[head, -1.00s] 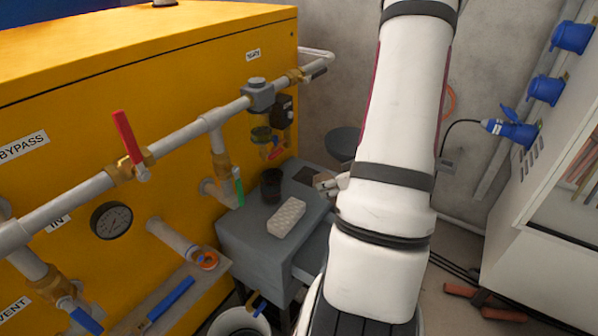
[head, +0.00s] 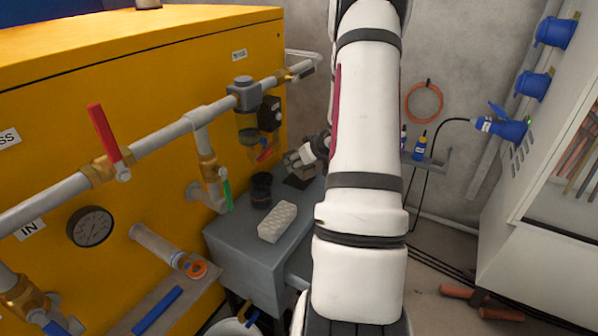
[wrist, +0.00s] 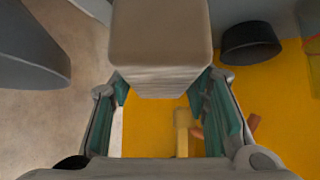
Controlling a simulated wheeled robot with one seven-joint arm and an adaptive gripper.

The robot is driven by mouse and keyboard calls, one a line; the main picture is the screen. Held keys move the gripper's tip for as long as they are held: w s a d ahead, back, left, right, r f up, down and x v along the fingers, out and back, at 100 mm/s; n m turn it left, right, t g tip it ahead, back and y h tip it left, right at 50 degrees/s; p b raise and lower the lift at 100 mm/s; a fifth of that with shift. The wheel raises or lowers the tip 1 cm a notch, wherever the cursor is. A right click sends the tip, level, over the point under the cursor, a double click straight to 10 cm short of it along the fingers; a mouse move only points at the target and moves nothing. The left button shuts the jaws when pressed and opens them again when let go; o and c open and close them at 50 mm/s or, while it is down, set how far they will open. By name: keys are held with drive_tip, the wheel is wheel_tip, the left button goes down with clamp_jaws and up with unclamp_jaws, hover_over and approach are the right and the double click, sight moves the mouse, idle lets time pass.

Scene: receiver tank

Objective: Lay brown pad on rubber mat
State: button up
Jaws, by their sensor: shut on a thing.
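The brown pad (wrist: 160,45) is a beige-brown block in the wrist view. It sits between the teal-lined fingers of my gripper (wrist: 162,84), which are shut on it. In the head view my gripper (head: 303,158) is above the back of the grey cabinet top, and the pad is hard to make out there. A dark, flat brownish patch (head: 300,182) lies on the cabinet top just below my gripper. It may be the rubber mat, but I cannot tell for sure. My arm hides the area to its right.
The grey cabinet (head: 245,240) also holds a black cup (head: 261,190) and a pale dimpled block (head: 278,222). The yellow tank (head: 140,110) with pipes and valves (head: 105,135) stands close on the left. A white cabinet (head: 525,220) stands at the right.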

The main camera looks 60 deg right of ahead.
drive_tip(key=shift+f+b, duration=1.25)
drive_tip(key=shift+f, duration=0.5)
drive_tip(key=shift+f, duration=0.1)
drive_tip(key=o, duration=1.3)
